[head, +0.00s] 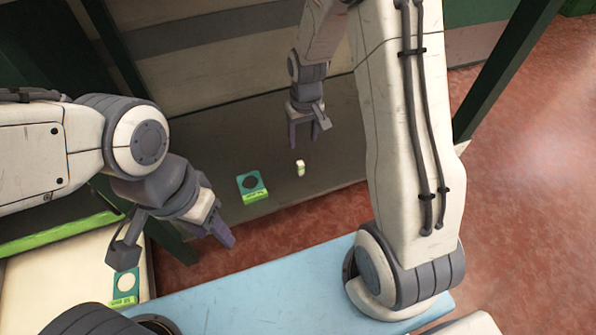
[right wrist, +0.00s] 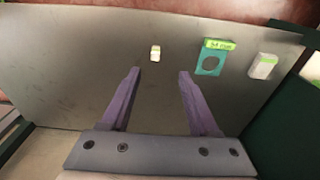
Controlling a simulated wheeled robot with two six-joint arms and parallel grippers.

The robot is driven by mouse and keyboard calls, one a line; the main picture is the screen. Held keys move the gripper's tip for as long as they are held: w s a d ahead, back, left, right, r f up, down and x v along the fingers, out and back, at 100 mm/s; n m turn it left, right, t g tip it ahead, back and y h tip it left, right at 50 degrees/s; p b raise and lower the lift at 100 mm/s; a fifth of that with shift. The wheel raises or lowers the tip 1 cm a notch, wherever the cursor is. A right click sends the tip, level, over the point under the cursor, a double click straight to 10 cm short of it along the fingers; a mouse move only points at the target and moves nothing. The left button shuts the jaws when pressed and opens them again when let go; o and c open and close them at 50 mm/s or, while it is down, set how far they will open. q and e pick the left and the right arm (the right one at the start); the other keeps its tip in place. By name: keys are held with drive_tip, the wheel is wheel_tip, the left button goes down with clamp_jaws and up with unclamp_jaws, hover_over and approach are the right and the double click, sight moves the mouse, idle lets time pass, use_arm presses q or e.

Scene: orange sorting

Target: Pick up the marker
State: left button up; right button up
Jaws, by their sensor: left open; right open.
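A small white piece with a green band (head: 300,168), possibly the marker, is on the grey surface, just beyond my right gripper's fingertips. It also shows in the right wrist view as a small pale piece (right wrist: 155,52), ahead of the gap between the fingers. My left gripper (head: 224,238) is open, in front of the grey surface.
A green card with a pale disc (head: 124,284) lies on a cream surface at lower left. A light blue surface (head: 270,300) is in front. Dark green posts flank the grey surface.

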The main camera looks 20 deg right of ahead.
drive_tip(key=g, duration=0.1)
approach(300, 163)
drive_tip(key=shift+s+f, duration=0.15)
wheel_tip(300, 163, down, 11)
drive_tip(key=b, duration=0.6)
drive_tip(key=shift+b, duration=0.3)
drive_tip(key=shift+r, duration=0.25)
clamp_jaws()
